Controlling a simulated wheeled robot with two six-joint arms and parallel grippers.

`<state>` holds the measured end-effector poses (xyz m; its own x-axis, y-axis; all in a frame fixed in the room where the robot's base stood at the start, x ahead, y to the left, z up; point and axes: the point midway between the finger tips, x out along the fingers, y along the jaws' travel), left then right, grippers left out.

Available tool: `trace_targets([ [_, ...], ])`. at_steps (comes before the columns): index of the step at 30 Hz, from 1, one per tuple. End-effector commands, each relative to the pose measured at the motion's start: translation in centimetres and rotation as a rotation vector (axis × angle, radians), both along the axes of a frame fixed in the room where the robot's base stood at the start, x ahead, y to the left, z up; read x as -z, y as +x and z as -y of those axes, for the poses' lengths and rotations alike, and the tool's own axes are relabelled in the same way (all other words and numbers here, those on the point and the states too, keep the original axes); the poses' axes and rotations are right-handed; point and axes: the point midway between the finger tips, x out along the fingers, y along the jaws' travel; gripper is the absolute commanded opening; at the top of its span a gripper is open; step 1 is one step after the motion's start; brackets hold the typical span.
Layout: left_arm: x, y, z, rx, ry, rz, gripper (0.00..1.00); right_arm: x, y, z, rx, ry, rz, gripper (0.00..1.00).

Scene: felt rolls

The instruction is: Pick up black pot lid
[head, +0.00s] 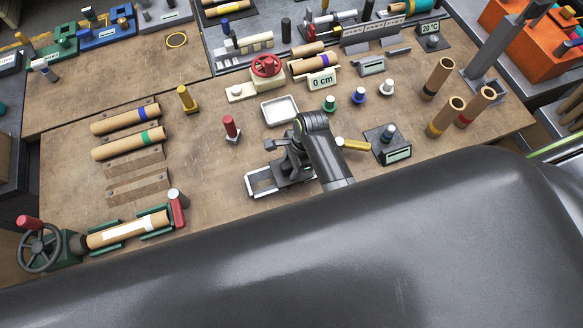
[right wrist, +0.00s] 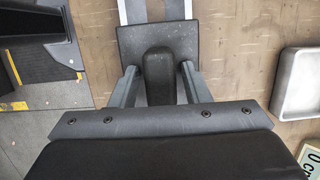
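A dark speckled square plate with a raised black block on it, which looks like the black pot lid (right wrist: 158,72), lies below my right gripper in the right wrist view. My right gripper (right wrist: 158,82) has its two fingers apart, one on each side of the block, with a narrow gap showing on both sides. In the head view my right gripper (head: 284,164) is low over a pale metal frame (head: 262,187), and its arm hides most of the lid. My left gripper is not in view.
A metal tray (head: 280,110) and a red-topped stamp (head: 231,129) stand close by. A yellow-handled tool (head: 353,144) and a dark block with a display (head: 394,153) are to the right. Felt rolls (head: 128,142) lie at left. Bare wood (head: 210,185) is free left of the frame.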

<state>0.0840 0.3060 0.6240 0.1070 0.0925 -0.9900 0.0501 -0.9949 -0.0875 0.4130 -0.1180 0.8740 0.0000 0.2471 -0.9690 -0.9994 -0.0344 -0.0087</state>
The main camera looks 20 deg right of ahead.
Motion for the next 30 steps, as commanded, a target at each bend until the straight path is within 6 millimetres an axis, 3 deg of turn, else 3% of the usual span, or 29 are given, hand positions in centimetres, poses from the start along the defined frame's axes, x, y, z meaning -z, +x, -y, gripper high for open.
trace_targets([
  [1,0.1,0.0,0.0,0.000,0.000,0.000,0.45,0.5,-0.5,0.0,0.000,0.001,-0.012,0.38],
  [10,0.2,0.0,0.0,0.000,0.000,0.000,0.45,0.7,-0.7,0.0,0.001,-0.001,-0.018,0.00],
  [30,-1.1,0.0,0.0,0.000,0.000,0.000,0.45,-1.2,-0.4,0.0,0.000,0.000,-0.012,0.00],
])
